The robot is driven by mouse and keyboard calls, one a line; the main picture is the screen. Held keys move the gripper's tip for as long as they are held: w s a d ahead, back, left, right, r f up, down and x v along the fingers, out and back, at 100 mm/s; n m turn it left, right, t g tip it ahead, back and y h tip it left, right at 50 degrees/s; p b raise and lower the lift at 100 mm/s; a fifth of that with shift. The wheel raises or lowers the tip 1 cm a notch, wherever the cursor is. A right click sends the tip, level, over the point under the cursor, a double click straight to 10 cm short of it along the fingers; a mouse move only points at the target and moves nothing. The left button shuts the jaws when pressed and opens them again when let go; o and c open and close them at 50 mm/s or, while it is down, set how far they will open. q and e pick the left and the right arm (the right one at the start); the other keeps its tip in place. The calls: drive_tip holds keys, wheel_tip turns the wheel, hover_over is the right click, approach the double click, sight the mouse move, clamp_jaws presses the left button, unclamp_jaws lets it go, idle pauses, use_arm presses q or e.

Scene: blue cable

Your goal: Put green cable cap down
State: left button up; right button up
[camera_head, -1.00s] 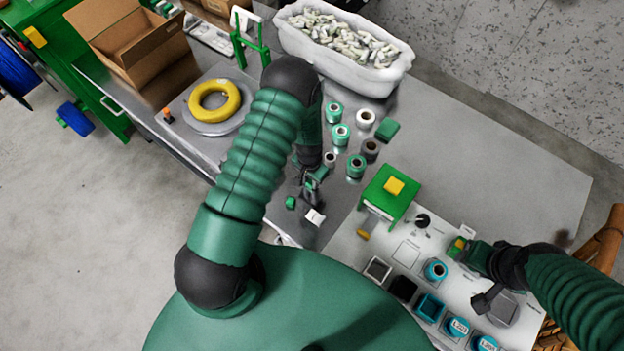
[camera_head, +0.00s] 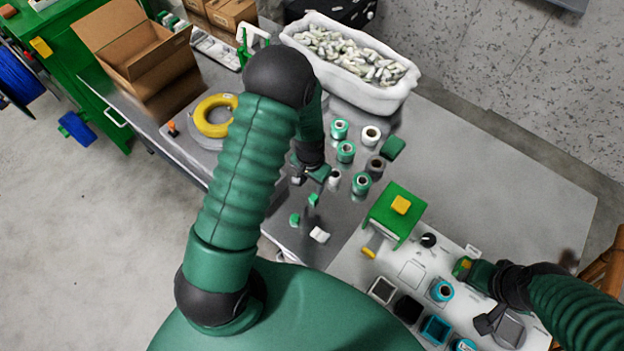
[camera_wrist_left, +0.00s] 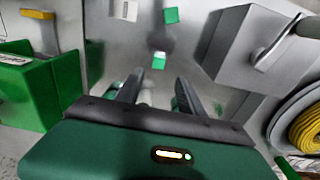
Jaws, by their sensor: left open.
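Two small green caps lie on the grey table in the head view: the nearer cap (camera_head: 294,219) and another green cap (camera_head: 313,199) just below my left gripper. Both also show in the left wrist view, one at the top (camera_wrist_left: 171,15) and one beyond the fingertips (camera_wrist_left: 159,61). My left gripper (camera_head: 311,176) is open and stands clear of both caps. Its spread fingers (camera_wrist_left: 158,90) show in the wrist view, with a pale blurred thing beyond them. My right gripper (camera_head: 468,267) is over the control panel, with a green and yellow piece at its tip; its jaws are unclear.
A white block (camera_head: 319,235) lies near the caps. Several spools (camera_head: 345,152) stand right of the left gripper. A green box with a yellow top (camera_head: 394,216) stands beside the panel (camera_head: 413,274). A white bin (camera_head: 370,92) is at the back.

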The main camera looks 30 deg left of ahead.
use_arm(q)
drive_tip(key=s+d+r+t, duration=0.1)
drive_tip(key=s+d+r, duration=0.3)
drive_tip(key=r, duration=0.5)
drive_tip(key=s+d+r+t, duration=0.1)
drive_tip(key=s+d+r, duration=0.2)
drive_tip(key=r, duration=0.6)
drive_tip(key=shift+s+d+r+n, duration=0.25)
drive_tip(key=shift+s+d+n, duration=0.15)
drive_tip(key=shift+s, duration=0.7)
drive_tip(key=shift+a, duration=0.2)
